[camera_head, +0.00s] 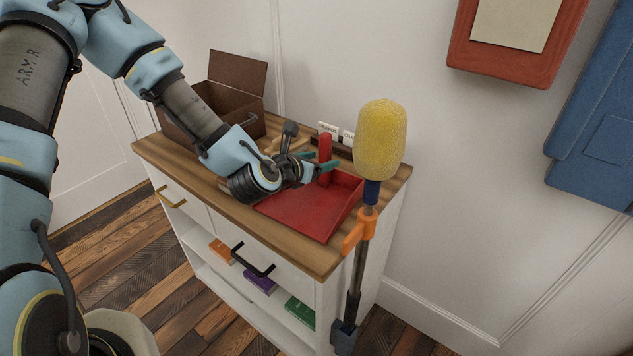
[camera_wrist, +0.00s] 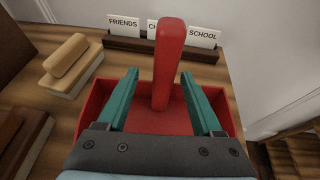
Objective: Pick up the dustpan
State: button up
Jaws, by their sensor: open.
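The red dustpan (camera_head: 308,212) lies on the wooden top of a white cabinet, with its handle (camera_head: 325,147) standing upright at the back. In the wrist view the dustpan handle (camera_wrist: 168,62) rises between the two green fingers of my gripper (camera_wrist: 162,92). My gripper (camera_head: 320,162) is open, with a finger on either side of the handle and visible gaps to it. In the wrist view my gripper hides part of the pan.
A brown open box (camera_head: 237,104) stands at the back left. A wooden brush (camera_wrist: 68,66) lies left of the dustpan. A card holder (camera_wrist: 160,46) with labelled cards stands behind it. A yellow-headed pole (camera_head: 380,140) stands in front of the cabinet's right side.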

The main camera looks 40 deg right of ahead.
jog(key=p+x, duration=0.1)
jog(key=x, duration=0.3)
jog(key=shift+s+d, duration=0.1)
jog(key=shift+s, duration=0.1)
jog(key=shift+f, duration=0.1)
jog(key=shift+c, duration=0.2)
grip_shut()
